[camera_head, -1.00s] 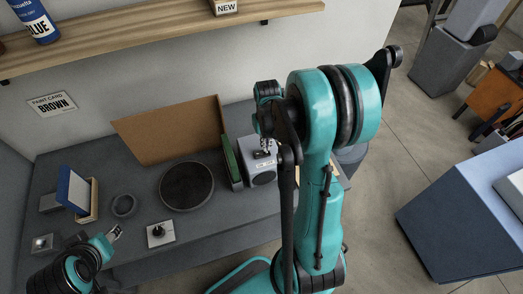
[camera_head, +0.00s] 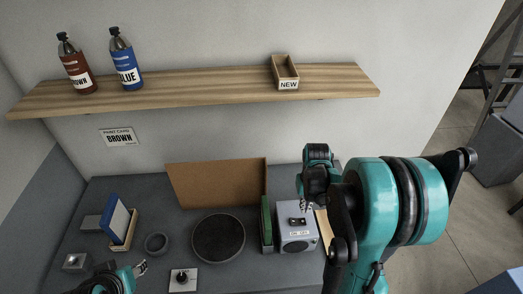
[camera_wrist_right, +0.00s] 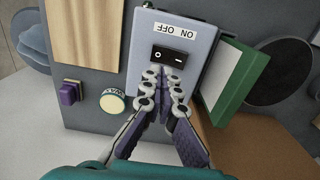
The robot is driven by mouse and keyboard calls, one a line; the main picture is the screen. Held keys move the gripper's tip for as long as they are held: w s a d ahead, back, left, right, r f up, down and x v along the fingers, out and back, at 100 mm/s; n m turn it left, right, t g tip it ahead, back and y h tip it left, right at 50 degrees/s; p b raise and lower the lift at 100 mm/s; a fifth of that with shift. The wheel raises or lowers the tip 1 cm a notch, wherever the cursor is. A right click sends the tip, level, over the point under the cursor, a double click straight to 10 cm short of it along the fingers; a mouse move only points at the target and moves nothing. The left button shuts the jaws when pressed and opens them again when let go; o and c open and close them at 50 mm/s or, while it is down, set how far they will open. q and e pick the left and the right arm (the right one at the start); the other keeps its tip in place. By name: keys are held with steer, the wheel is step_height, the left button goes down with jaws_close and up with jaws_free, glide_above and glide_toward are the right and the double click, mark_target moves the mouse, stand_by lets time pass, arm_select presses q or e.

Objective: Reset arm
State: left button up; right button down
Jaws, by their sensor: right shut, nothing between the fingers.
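My right gripper (camera_head: 306,206) is shut and empty, at the grey switch box (camera_head: 297,240) on the right of the desk. In the right wrist view, the right gripper's (camera_wrist_right: 168,78) fingertips meet just in front of the black rocker switch (camera_wrist_right: 174,56) under an upside-down ON/OFF label; whether they touch it I cannot tell. My right arm's teal links fill the right foreground of the head view. My left gripper (camera_head: 140,268) is low at the left of the head view, over the desk; its finger gap is too small to judge.
A green upright item (camera_head: 267,222) stands beside the switch box, with a brown board (camera_head: 215,183) behind. A round dark plate (camera_head: 218,238), a ring (camera_head: 156,243) and a small knob plate (camera_head: 183,279) lie leftward. A shelf (camera_head: 200,92) holds two bottles and a NEW tray (camera_head: 287,75).

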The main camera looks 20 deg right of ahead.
steer(key=s+a+f+n+t+b, duration=0.1)
steer(key=s+a+f+t+b, duration=0.1)
steer(key=a+b, duration=0.6)
steer(key=s+a+f+n+t+b, duration=0.1)
steer(key=s+a+t+b, duration=0.3)
steer(key=a+b, duration=0.5)
steer(key=shift+s+a+f+n+t, duration=0.3)
steer(key=shift+s+f+n+t, duration=0.15)
steer(key=shift+n, duration=0.35)
steer(key=shift+r, duration=0.1)
